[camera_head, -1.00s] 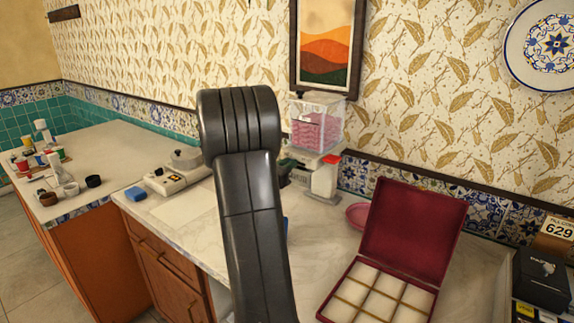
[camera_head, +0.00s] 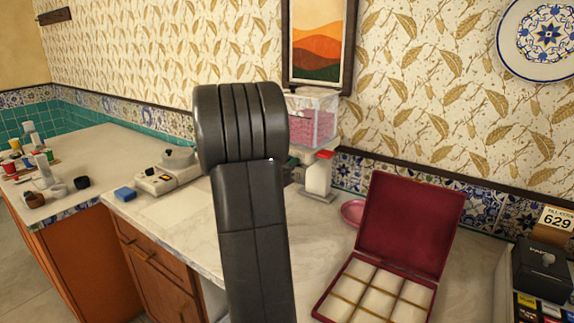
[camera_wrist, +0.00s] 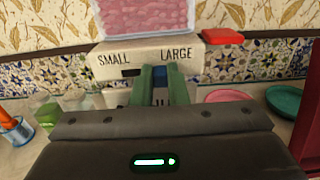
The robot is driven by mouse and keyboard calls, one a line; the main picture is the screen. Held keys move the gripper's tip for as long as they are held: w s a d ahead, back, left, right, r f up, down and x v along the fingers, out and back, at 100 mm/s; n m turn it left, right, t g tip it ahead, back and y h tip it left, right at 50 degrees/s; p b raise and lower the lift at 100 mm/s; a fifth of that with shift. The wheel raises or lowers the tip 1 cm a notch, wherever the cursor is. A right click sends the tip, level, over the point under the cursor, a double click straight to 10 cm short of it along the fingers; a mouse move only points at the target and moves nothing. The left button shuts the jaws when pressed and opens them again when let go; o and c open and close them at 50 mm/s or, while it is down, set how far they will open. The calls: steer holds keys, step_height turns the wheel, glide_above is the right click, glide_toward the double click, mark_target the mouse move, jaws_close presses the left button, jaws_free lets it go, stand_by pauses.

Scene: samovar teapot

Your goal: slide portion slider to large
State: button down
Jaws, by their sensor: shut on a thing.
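The dispenser (camera_wrist: 199,62) fills the upper middle of the wrist view. It has a pale front marked SMALL on the left and LARGE on the right, with a dark slot (camera_wrist: 130,72) under SMALL. My gripper (camera_wrist: 160,73) reaches up to this front between the two words, shut on the portion slider, a small blue piece (camera_wrist: 160,77) between its green fingertips. The fingers hide most of the slider and part of the slot.
A clear bin of pink pieces (camera_wrist: 145,18) sits on top of the dispenser, with a red tab (camera_wrist: 223,36) at its right. An open red box (camera_head: 412,225) and a pink dish (camera_head: 352,211) are to the right. A blue sponge (camera_head: 125,194) lies at left.

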steer(key=c, duration=1.4)
jaws_free()
steer(key=shift+s+d, duration=0.15)
steer(key=shift+d, duration=0.05)
steer(key=shift+a, duration=0.1)
steer(key=b+v, duration=0.2)
steer(key=v, duration=1.1)
steer(key=shift+s+a+b, duration=0.2)
steer(key=shift+s+b, duration=0.1)
steer(key=shift+b, duration=0.05)
steer(key=shift+w, duration=0.1)
steer(key=p+x, duration=0.4)
steer(key=x, duration=0.9)
steer(key=shift+w+a, duration=0.15)
steer(key=shift+w, duration=0.45)
